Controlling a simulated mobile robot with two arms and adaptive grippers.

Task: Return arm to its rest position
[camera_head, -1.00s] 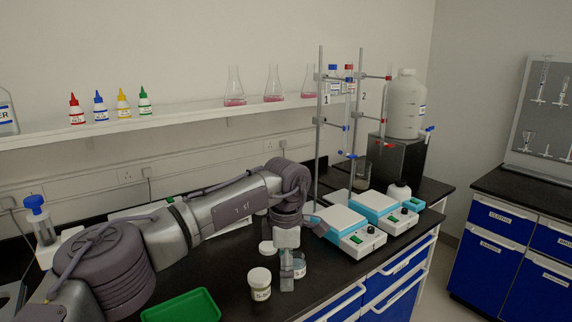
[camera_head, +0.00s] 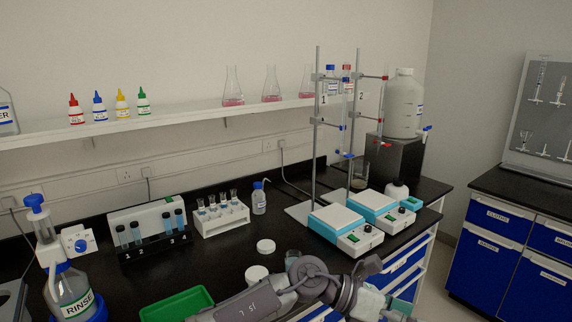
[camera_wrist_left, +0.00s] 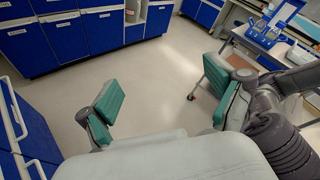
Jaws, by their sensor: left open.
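My left arm (camera_head: 275,300) lies low across the front of the bench in the head view. Its left gripper (camera_head: 392,308) is at the bottom, right of the middle, in front of the blue drawers, and is partly cut off by the picture's edge. In the left wrist view the gripper (camera_wrist_left: 165,100) is open, with its two green-padded fingers wide apart. Nothing is between them except a view of the pale floor. My right gripper is not in view.
The bench holds a green tray (camera_head: 177,305), a white lid (camera_head: 266,246), a jar (camera_head: 257,275) partly behind my arm, a tube rack (camera_head: 220,218), two stirrer plates (camera_head: 345,228) and a rinse bottle (camera_head: 72,292). Pale floor (camera_wrist_left: 165,70) lies open below the gripper.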

